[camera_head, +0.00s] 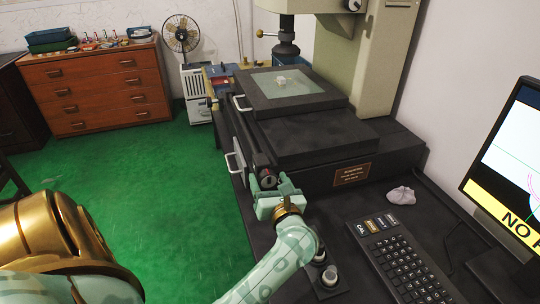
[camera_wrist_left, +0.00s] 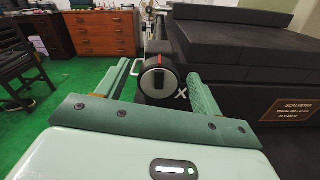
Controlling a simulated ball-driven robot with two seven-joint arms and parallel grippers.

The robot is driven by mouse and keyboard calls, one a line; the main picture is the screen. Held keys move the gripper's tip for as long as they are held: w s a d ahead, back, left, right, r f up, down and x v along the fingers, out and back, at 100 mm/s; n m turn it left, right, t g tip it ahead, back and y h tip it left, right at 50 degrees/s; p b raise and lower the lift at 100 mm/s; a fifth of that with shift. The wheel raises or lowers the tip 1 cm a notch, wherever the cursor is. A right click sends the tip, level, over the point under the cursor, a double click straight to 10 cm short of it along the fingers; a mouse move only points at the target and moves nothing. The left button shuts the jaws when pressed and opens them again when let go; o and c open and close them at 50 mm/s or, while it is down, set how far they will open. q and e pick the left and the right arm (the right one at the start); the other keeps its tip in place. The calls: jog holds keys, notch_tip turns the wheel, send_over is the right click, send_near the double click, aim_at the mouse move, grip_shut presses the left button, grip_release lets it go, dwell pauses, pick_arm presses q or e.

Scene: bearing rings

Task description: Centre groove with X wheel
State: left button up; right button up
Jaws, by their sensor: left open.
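The X wheel (camera_head: 267,178) is a dark round knob at the front end of the machine's stage. It also shows in the left wrist view (camera_wrist_left: 158,80), with a red mark at its top and a white X beside it. My left gripper (camera_head: 268,187) is open, with one green finger on each side of the wheel. I cannot tell whether the fingers touch it. A small pale ring piece (camera_head: 281,81) lies on the stage glass (camera_head: 300,84); its groove is too small to see. My right gripper is not in view.
The monitor (camera_head: 520,150) at the right shows a pink curve, a green line and a yellow banner partly reading "NO". Stage handles (camera_head: 241,103) stick out leftward.

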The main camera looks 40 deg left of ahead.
pick_arm(q)
jog(key=c, duration=1)
jog(key=n+b, duration=0.1)
jog(key=n, duration=0.1)
jog(key=n+b, duration=0.1)
jog(key=b, duration=0.1)
jog(key=shift+f+n, duration=0.4)
jog(key=shift+n, duration=0.6)
jog(key=shift+s+r+n+b, duration=0.1)
jog(key=shift+r+n+b, duration=0.15)
jog(key=shift+n+b, duration=0.05)
jog(key=shift+r, duration=0.1)
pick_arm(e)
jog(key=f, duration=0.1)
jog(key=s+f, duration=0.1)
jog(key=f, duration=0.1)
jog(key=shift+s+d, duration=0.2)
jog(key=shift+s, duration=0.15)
pick_arm(q)
jog(key=o, duration=1)
